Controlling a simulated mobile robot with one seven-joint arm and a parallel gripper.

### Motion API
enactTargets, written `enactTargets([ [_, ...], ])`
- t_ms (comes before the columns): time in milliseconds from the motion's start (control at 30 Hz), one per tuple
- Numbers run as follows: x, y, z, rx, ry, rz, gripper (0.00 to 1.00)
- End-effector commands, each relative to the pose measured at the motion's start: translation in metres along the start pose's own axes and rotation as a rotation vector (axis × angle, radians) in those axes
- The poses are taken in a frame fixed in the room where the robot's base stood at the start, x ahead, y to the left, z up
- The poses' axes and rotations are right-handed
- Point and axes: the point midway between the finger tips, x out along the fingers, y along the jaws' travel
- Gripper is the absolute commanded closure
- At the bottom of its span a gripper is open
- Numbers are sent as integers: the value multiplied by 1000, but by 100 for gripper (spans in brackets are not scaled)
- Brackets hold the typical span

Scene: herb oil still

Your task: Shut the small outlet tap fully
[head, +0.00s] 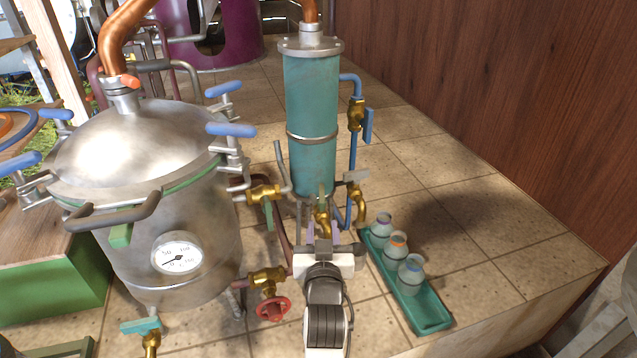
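The teal condenser column (311,110) stands upright at the centre. Two small brass taps are at its foot. One brass tap (322,222) has a thin green lever that points up, and lies directly beyond my gripper. The other brass tap (358,205), just to its right, has a grey handle on top and a downturned spout. I cannot tell for certain which is the small outlet tap. My gripper (324,246) is low in front of the column, close to the green-levered tap. My wrist hides part of it, so finger opening and contact are unclear.
A steel still pot (135,160) with blue clamp handles stands left. A red-wheeled valve (273,309) and a green-levered brass valve (264,194) sit between it and my arm. A green tray (431,317) with three jars is right. Tiles beyond are clear up to the wooden wall (500,80).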

Motion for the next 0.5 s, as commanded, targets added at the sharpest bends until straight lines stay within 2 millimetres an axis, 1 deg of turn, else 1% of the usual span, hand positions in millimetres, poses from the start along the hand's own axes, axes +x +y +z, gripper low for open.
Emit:
enactTargets([
  [167,30,0,-4,0,2,-1,66],
  [400,82,0,-5,-1,3,-1,66],
  [500,100,-1,-4,0,2,-2,66],
])
